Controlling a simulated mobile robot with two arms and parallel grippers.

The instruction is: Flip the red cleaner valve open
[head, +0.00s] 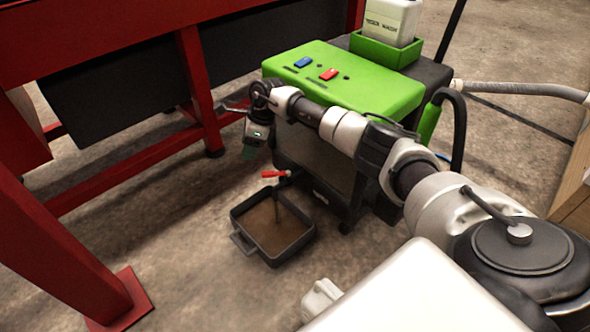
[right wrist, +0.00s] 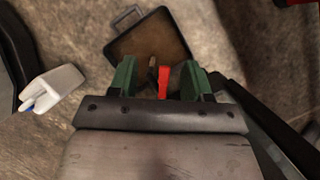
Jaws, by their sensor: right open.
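The red valve handle (head: 275,174) sticks out low on the front of the green-topped cleaner (head: 380,97), above a dark tray. My right gripper (head: 249,153) is up and to the left of the handle in the head view, pointing down. In the right wrist view my right gripper (right wrist: 160,82) is open, and the red handle (right wrist: 164,82) shows between its green fingers, nearer the right one. I cannot tell whether the handle is at finger depth or touched. My left gripper is not in view.
The dark tray (head: 298,246) of brown liquid stands on the floor under the valve. A red frame (head: 195,80) stands at the left. A white bottle (head: 390,20) sits in a green holder on the cleaner. A white object (head: 320,298) lies on the floor near me.

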